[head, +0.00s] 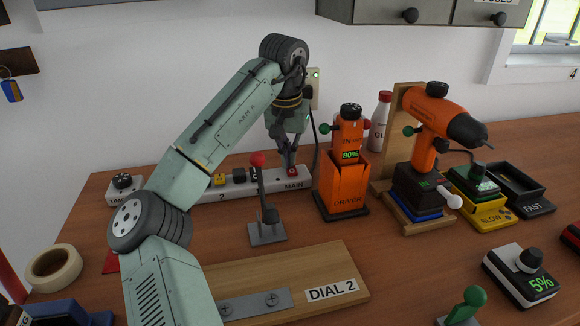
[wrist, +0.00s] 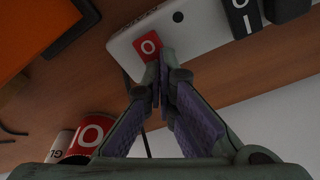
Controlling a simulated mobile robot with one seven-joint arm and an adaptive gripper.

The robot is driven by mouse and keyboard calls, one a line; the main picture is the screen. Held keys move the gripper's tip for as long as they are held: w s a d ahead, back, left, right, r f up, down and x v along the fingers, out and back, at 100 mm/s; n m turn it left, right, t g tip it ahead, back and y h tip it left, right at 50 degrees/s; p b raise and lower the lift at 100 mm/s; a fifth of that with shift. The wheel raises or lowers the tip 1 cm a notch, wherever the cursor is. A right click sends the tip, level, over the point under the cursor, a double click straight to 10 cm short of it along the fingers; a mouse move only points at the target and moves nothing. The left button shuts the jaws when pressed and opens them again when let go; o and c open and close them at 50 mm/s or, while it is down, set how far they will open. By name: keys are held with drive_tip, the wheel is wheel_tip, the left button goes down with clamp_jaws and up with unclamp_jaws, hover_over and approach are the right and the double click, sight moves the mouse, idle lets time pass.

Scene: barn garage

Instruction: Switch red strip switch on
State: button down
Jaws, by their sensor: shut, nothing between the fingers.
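The white power strip (head: 240,190) lies along the back of the bench, with "MAIN" printed near its right end. Its red switch (head: 291,171) sits at that end, under my gripper (head: 290,150). My gripper points down with its fingers shut and empty. The switch's tilt is too small to make out.
A red-knobbed lever (head: 258,160) stands in front of the strip. An orange driver holder (head: 343,185) stands close to its right. A wooden "DIAL 2" board (head: 340,265) lies in front.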

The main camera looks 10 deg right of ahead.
wheel_tip(320, 180, up, 2)
drive_tip(key=shift+r+p, duration=0.2)
drive_tip(key=shift+p, duration=0.8)
drive_tip(key=shift+r, duration=2.2)
